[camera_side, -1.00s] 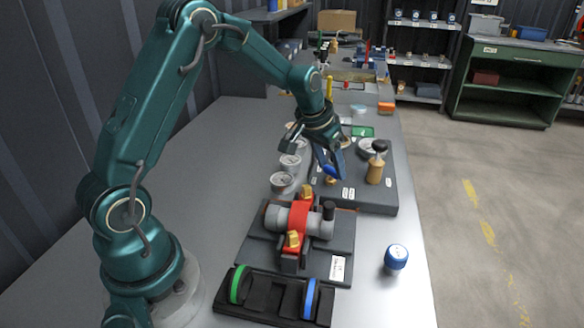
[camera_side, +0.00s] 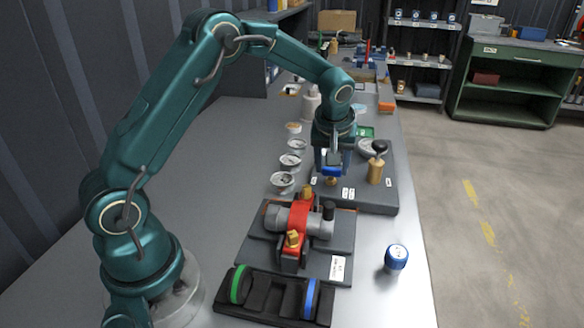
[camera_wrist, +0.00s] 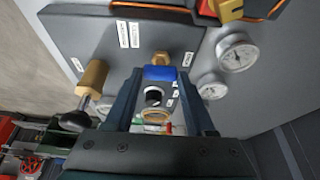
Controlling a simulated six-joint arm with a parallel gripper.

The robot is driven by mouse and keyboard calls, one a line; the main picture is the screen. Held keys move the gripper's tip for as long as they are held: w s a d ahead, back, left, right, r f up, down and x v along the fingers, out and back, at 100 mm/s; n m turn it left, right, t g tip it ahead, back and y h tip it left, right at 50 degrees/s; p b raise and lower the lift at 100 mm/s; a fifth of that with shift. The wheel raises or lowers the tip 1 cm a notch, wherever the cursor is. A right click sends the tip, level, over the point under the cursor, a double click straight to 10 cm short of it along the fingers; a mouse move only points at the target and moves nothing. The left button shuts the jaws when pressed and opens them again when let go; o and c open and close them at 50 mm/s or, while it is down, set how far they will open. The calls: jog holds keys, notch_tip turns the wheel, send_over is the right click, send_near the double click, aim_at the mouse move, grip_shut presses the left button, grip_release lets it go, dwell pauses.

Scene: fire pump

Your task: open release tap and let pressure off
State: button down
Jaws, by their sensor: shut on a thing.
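The release tap has a blue handle (camera_side: 331,171) on a small brass fitting (camera_side: 331,182) at the front edge of the grey block (camera_side: 360,200). My gripper (camera_side: 334,165) points down at the tap and is shut on the blue handle. In the wrist view the blue handle (camera_wrist: 160,73) lies between my two fingers (camera_wrist: 159,76), with the brass fitting (camera_wrist: 161,58) just beyond it. A dark round opening (camera_wrist: 153,96) shows below the handle. My fingers hide part of the tap in the side view.
A brass post with a black knob (camera_side: 376,165) stands close right of my gripper. Several round gauges (camera_side: 283,182) line the left side. The red and grey pump (camera_side: 300,217) stands in front. A blue-capped jar (camera_side: 396,258) and a ring tray (camera_side: 270,296) are nearer.

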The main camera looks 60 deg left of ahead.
dwell(0.4)
jog(key=shift+c, duration=1.2)
grip_release()
jog(key=shift+v, duration=2.6)
jog(key=shift+r, duration=0.1)
